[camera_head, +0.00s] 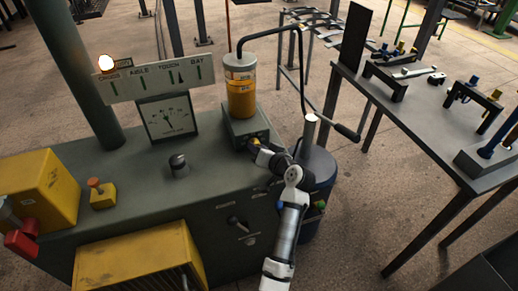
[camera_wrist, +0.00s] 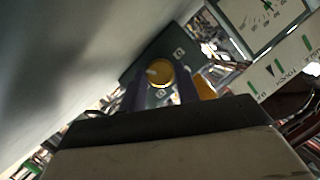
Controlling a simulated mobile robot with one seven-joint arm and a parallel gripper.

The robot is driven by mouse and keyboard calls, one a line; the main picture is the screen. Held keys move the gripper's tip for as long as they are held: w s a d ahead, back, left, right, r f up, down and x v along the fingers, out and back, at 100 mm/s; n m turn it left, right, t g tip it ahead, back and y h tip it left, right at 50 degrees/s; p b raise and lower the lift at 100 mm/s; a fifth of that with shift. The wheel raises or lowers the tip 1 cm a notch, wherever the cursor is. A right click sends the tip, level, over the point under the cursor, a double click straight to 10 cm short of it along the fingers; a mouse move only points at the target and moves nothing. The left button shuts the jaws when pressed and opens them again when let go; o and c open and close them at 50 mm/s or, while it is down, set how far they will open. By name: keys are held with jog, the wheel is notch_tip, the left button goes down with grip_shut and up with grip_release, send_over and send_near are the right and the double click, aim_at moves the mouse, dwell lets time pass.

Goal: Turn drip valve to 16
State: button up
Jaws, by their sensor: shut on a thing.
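The drip valve (camera_wrist: 160,72) shows in the wrist view as a round yellow knob on a dark green block with small white marks around it. In the head view only a bit of yellow (camera_head: 254,142) shows at the front of the green block (camera_head: 243,125) under the amber reservoir (camera_head: 240,88). My gripper (camera_head: 257,148) is at this knob from the front right. In the wrist view its two dark fingers (camera_wrist: 160,88) stand on either side of the knob, shut on it. The marks are too small to read, so the valve's setting is unclear.
A green bench carries a dial gauge (camera_head: 168,118), a black knob (camera_head: 178,162), a yellow box (camera_head: 38,186) and an orange-topped button (camera_head: 101,193). A sign board (camera_head: 155,80) stands behind. A workbench (camera_head: 410,100) stands at right.

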jog(key=o, duration=1)
jog(key=shift+c, duration=0.2)
jog(key=b+v, duration=0.3)
jog(key=v, duration=1)
jog(key=shift+s+d, duration=0.2)
jog(key=shift+s, duration=0.15)
jog(key=shift+r, duration=0.1)
